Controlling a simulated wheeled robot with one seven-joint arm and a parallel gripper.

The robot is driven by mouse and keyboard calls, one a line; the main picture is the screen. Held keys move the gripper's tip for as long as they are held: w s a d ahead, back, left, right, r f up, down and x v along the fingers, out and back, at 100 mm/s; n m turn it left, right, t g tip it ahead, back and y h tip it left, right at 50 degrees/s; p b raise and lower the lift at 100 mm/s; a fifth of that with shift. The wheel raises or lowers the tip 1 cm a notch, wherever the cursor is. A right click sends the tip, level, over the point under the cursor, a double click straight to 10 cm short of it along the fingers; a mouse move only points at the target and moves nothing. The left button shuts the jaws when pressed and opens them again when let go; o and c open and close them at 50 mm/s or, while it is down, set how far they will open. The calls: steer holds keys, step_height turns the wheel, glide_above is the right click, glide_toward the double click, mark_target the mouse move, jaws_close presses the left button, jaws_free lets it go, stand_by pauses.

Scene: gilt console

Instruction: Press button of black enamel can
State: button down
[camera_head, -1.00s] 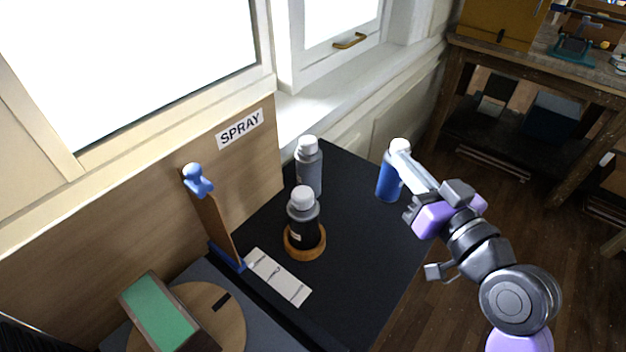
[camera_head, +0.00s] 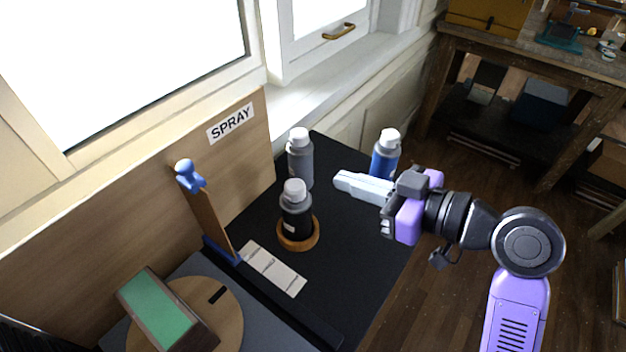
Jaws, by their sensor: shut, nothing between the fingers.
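My gripper (camera_head: 342,181) is shut and empty. Its fingers point left, to the right of the black can's cap and apart from it in the picture. A grey can (camera_head: 300,163) with a white cap stands behind the black can. A blue can (camera_head: 383,163) with a white cap stands behind my gripper, its lower part hidden by the fingers.
A wooden board with a SPRAY label (camera_head: 230,123) stands along the left. The black tabletop (camera_head: 350,255) is clear right of the black can.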

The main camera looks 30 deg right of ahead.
steer(key=p, duration=0.3)
glide_above(295, 188)
steer(key=s+d, duration=0.1)
steer(key=s, duration=0.1)
step_height(295, 188, down, 2)
steer(key=f, duration=0.3)
steer(key=shift+w+d+f, duration=0.2)
steer(key=shift+w+f, duration=0.05)
steer(key=shift+f, duration=0.45)
